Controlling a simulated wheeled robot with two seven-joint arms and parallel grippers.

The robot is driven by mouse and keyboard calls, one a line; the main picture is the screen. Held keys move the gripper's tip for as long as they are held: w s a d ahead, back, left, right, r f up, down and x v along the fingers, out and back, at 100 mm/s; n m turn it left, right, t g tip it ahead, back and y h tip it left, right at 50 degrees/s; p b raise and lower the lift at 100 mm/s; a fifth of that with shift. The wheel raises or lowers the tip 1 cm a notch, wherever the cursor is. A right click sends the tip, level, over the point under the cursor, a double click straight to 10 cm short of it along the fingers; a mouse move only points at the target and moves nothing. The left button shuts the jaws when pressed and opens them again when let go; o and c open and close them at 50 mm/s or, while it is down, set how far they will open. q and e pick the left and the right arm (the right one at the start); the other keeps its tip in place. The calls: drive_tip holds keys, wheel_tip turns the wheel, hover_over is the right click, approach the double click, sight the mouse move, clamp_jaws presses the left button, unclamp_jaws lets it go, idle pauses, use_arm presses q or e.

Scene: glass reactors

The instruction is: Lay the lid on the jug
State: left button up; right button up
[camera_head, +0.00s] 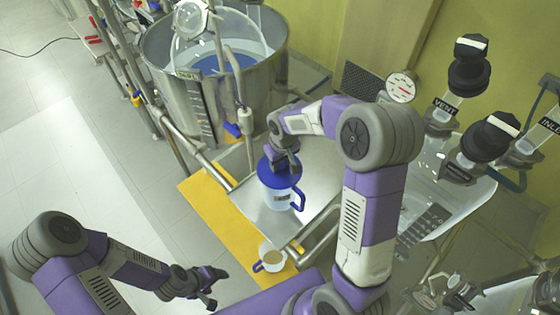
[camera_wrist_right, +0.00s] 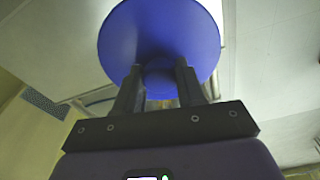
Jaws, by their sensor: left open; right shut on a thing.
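The white jug (camera_head: 284,199) with a blue handle stands upright on the metal table. The round blue lid (camera_head: 267,173) is over the jug's mouth and hides it. I cannot tell whether lid and rim touch. My right gripper (camera_head: 286,163) is above the lid, shut on its knob. In the right wrist view the blue lid (camera_wrist_right: 160,30) is a broad disc, and the fingertips of the right gripper (camera_wrist_right: 160,78) are on either side of its knob. My left gripper (camera_head: 216,286) is open and empty, low in the head view, away from the jug.
A large steel vessel (camera_head: 215,70) is behind on the left. Glassware with black caps (camera_head: 490,135) and a gauge (camera_head: 401,88) are on the right.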

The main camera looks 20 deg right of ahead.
drive_tip(key=shift+f, duration=0.1)
drive_tip(key=o, duration=1.1)
drive_tip(key=shift+o, duration=0.2)
drive_tip(key=r, duration=0.5)
drive_tip(key=s+r, duration=0.1)
drive_tip(key=r, duration=0.1)
drive_tip(key=shift+r+p, duration=0.25)
drive_tip(key=shift+p, duration=0.15)
